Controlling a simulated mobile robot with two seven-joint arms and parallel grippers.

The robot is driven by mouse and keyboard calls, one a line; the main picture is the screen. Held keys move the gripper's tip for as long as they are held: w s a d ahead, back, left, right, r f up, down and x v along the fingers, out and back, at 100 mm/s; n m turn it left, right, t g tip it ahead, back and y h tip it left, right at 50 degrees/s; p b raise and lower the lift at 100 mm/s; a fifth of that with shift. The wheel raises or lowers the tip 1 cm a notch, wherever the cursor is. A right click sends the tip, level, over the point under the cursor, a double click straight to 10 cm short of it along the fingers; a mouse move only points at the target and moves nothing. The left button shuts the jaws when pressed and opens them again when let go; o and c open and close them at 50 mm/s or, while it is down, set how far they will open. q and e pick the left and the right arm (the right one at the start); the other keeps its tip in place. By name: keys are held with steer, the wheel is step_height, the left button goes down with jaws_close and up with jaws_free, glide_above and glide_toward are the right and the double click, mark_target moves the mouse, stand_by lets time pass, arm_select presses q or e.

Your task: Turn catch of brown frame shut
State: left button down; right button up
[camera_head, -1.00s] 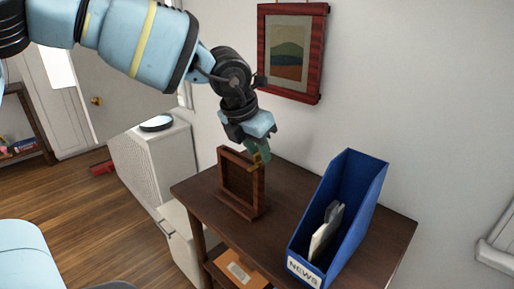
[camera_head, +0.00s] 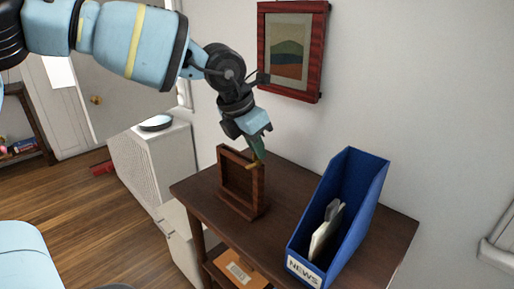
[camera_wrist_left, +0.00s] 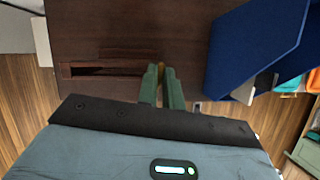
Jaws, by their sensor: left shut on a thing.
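The brown frame (camera_head: 228,190) stands upright on the dark wooden table (camera_head: 286,205). In the left wrist view the frame (camera_wrist_left: 95,69) shows from above as a narrow brown shape. Its small yellow catch (camera_head: 254,165) is at the top right corner of the frame. My left gripper (camera_head: 259,152) points down at that corner, its green fingers shut on the catch. In the left wrist view the fingertips (camera_wrist_left: 161,68) are close together with a bit of yellow between them; most of the catch is hidden. My right gripper is not in view.
A blue file holder (camera_head: 349,197) marked NEWS, with papers in it, stands right of the frame. A red-framed picture (camera_head: 290,50) hangs on the wall behind. A white cabinet (camera_head: 152,160) stands left of the table. The tabletop between frame and holder is clear.

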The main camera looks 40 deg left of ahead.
arm_select(q)
steer(key=m, duration=0.2)
steer(key=m+h+b, duration=0.1)
steer(key=m, duration=0.1)
steer(key=shift+w+a+f+m+g+h, duration=0.1)
steer(key=shift+a+m+g+h, duration=0.05)
steer(key=shift+m+g+h, duration=0.2)
steer(key=m+g+h+b, duration=0.1)
steer(key=m, duration=0.2)
steer(key=shift+w+m, duration=0.1)
steer(key=shift+m, duration=0.15)
steer(key=m+g+b, duration=0.1)
steer(key=m, duration=0.3)
steer(key=shift+w+g, duration=0.1)
steer(key=shift+g, duration=0.25)
steer(key=m+g+b, duration=0.1)
steer(key=m, duration=0.2)
steer(key=shift+h, duration=0.25)
steer(key=shift+m, duration=0.3)
steer(key=c, duration=1.5)
jaws_free()
steer(key=shift+c, duration=0.2)
